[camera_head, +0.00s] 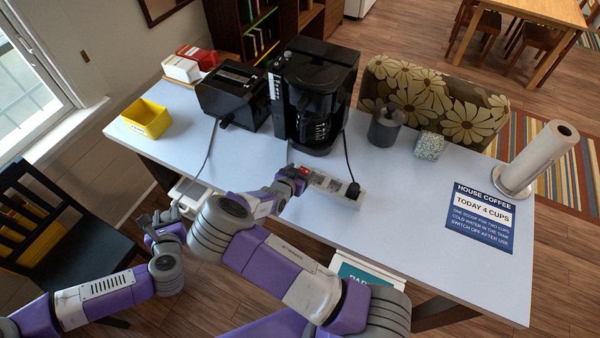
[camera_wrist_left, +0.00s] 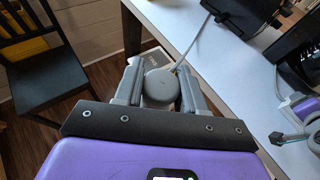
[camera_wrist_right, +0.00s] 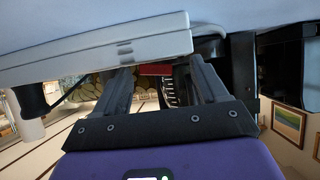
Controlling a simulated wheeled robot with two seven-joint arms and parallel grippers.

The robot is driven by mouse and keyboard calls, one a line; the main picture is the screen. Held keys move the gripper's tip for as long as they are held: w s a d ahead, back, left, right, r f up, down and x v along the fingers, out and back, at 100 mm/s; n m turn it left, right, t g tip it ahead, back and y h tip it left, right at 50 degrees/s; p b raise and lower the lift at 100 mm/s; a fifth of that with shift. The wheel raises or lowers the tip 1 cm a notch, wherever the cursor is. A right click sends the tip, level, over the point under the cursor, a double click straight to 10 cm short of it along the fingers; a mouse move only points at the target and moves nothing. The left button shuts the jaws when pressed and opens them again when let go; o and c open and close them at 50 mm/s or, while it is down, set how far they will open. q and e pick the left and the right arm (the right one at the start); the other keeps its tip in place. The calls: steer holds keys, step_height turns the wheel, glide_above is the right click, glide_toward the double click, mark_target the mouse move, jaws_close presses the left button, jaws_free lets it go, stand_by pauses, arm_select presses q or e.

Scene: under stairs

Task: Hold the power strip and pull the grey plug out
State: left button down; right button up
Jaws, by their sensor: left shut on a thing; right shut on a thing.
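The white power strip (camera_head: 336,187) lies on the table near its front edge, with a red switch (camera_head: 304,171) at its left end. A black plug (camera_head: 352,191) sits in its right part. My right gripper (camera_head: 292,178) is shut on the strip's left end; the grip itself is hard to make out in the right wrist view. My left gripper (camera_head: 164,220) is left of the table's front edge, well apart from the strip. It is shut on the round grey plug (camera_wrist_left: 160,86), whose grey cord (camera_head: 208,157) runs up to the black toaster (camera_head: 232,95).
A black coffee maker (camera_head: 315,95) stands behind the strip. A yellow bin (camera_head: 146,118), grey canister (camera_head: 385,127), paper towel roll (camera_head: 537,160) and blue sign (camera_head: 481,217) are on the table. A black chair (camera_head: 60,245) stands at left.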

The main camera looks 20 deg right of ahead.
mark_target(166, 213)
arm_select(q)
steer(key=shift+r, duration=1.45)
steer(key=shift+r, duration=3)
